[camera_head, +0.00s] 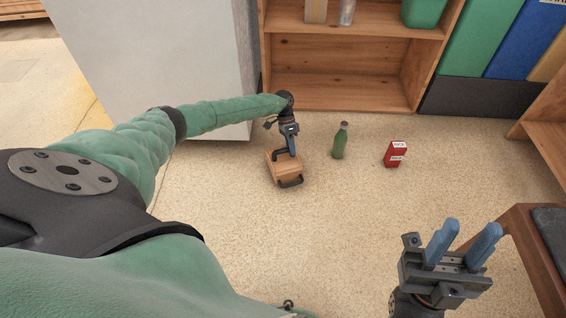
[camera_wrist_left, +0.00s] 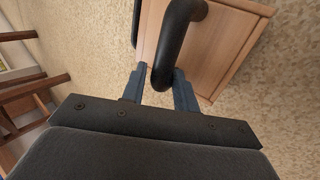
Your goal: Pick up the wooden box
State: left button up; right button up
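The wooden box (camera_head: 284,167) is on the carpet left of centre in the head view, with a black handle (camera_head: 291,183) on its near side. My left gripper (camera_head: 292,147) points down at the box's far side. In the left wrist view the box (camera_wrist_left: 225,45) fills the upper right, and a black curved handle (camera_wrist_left: 172,50) reaches between the fingers of my left gripper (camera_wrist_left: 160,82). A small gap shows beside the left finger, so the gripper looks open around the handle. My right gripper (camera_head: 462,245) is open and empty at the lower right.
A green bottle (camera_head: 340,141) and a red carton (camera_head: 395,154) stand right of the box. A wooden shelf (camera_head: 335,75) is behind, and a pale cabinet (camera_head: 160,55) is at the left. A dark-topped wooden seat (camera_head: 530,225) is at the right. Carpet in front is clear.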

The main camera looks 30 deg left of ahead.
pick_arm(q)
jog(key=shift+s+d+f, duration=0.15)
jog(key=shift+f, duration=0.2)
grip_shut()
jog(key=shift+r, duration=0.1)
dwell(1.1)
